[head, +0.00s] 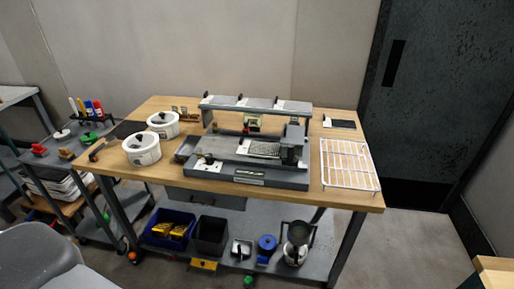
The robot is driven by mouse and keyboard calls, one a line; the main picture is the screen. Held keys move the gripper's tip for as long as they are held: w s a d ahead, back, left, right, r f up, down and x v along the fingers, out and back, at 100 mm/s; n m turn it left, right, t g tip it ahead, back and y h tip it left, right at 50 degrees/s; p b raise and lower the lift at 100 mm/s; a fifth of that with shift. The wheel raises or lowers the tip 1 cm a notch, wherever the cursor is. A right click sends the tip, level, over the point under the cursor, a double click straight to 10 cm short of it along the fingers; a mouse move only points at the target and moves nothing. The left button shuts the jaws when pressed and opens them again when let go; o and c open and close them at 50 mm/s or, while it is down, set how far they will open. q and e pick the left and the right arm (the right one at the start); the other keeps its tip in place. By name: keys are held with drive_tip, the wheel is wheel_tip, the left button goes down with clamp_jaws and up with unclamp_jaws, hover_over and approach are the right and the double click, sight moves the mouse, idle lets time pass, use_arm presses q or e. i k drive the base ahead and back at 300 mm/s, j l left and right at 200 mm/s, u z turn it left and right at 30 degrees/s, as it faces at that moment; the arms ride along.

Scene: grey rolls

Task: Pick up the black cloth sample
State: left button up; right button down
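Two flat dark pieces on the wooden table (270,196) could be the black cloth sample, and I cannot tell which is. The other is a small black piece (343,124) with a pale left edge, lying at the back right behind the white wire rack (349,165). Neither of my grippers shows in the head view.
A grey bench device (250,179) with a raised shelf (256,103) fills the table's middle. Two lidded white pots (142,150) (163,124) stand left of it. A lower shelf holds a blue bin (168,229) and a black bin (211,236).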

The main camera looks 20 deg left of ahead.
sight(249, 148)
drive_tip(key=i+j, duration=0.1)
drive_tip(key=j, duration=0.3)
drive_tip(key=i+j+z, duration=0.1)
drive_tip(key=j, duration=0.3)
drive_tip(key=i+j+z, duration=0.1)
drive_tip(key=j, duration=0.35)
drive_tip(key=i+j, duration=0.15)
drive_tip(key=j, duration=0.25)
drive_tip(key=i+j+z, duration=0.1)
drive_tip(key=j, duration=0.35)
